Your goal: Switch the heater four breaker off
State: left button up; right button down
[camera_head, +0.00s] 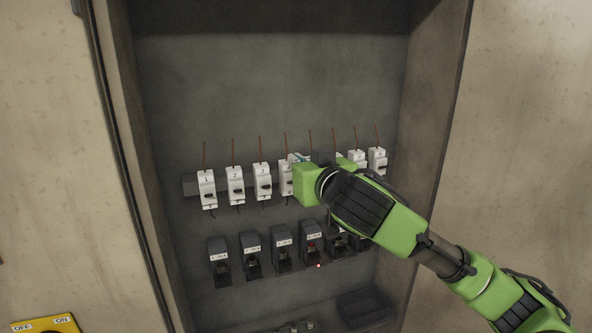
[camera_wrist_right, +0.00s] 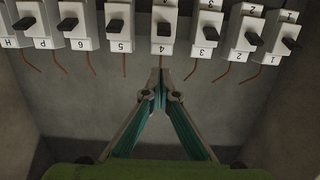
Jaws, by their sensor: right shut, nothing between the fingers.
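A white breaker labelled 4 (camera_wrist_right: 163,48) is in the middle of the row in the right wrist view, where the row shows upside down. Its black lever (camera_wrist_right: 163,28) stands out from its face. In the head view, the fourth white breaker from the left (camera_head: 286,182) is partly beside my gripper. My right gripper (camera_wrist_right: 161,88) is shut and empty. Its fingertips lie in line with breaker 4, near the wire at its top end. In the head view, my right gripper (camera_head: 299,157) is largely hidden by its wrist. My left gripper is not in view.
Neighbouring breakers labelled 5 (camera_wrist_right: 118,45) and 3 (camera_wrist_right: 205,50) stand close on both sides. Black devices (camera_head: 252,255) form a lower row; a red light (camera_head: 318,265) glows there. Cabinet side walls (camera_head: 437,110) flank the rows. The upper back panel (camera_head: 270,80) is clear.

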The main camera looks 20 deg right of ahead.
aim_at(290, 173)
jog(key=w, duration=0.1)
jog(key=w+f+p, duration=0.1)
jog(key=shift+w, duration=0.3)
jog(key=shift+s+f+p, duration=0.2)
jog(key=shift+s+f, duration=0.1)
jog(key=shift+f, duration=0.25)
jog(key=shift+s+f+p, duration=0.15)
jog(key=shift+s+f, duration=0.15)
jog(key=shift+f, duration=0.2)
jog(key=shift+s+f, duration=0.35)
jog(key=shift+f, duration=0.1)
jog(key=shift+w, duration=0.1)
